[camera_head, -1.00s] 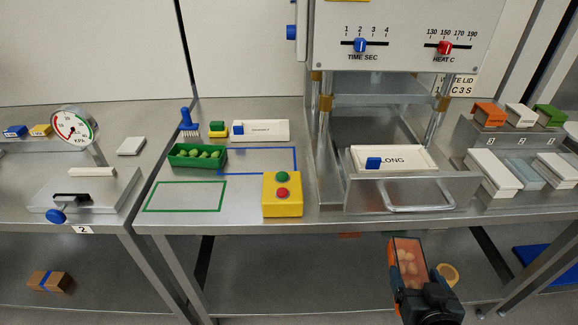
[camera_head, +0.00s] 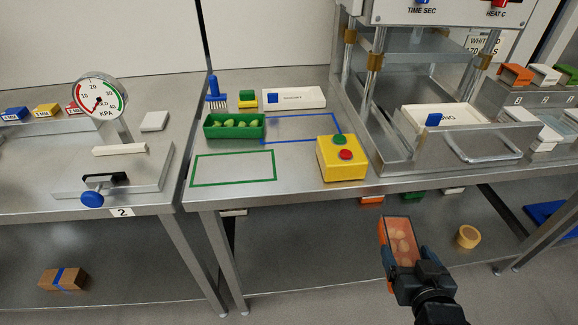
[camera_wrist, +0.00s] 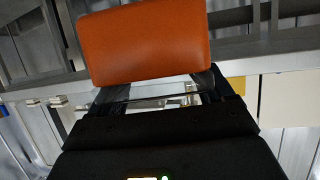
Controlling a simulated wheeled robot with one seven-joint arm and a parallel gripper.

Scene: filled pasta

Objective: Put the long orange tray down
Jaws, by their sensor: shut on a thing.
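The long orange tray (camera_head: 399,236) is in my gripper (camera_head: 405,266), held in front of the bench and below the bench top's front edge in the head view. Pale round pieces show inside it under a clear-looking cover. In the wrist view an orange wall of the tray (camera_wrist: 145,42) fills the top, between the fingers of my gripper (camera_wrist: 165,90), which is shut on it. The tray touches no surface that I can see. A green outline (camera_head: 233,169) and a blue outline (camera_head: 300,128) are marked on the bench top; the green one is empty.
A green tray (camera_head: 234,126) with filling stands behind the green outline. A yellow button box (camera_head: 341,159) stands at the bench's front edge. The sealing machine's drawer (camera_head: 480,150) holds a white frame (camera_head: 470,117). A yellow roll (camera_head: 467,236) lies on the lower shelf.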

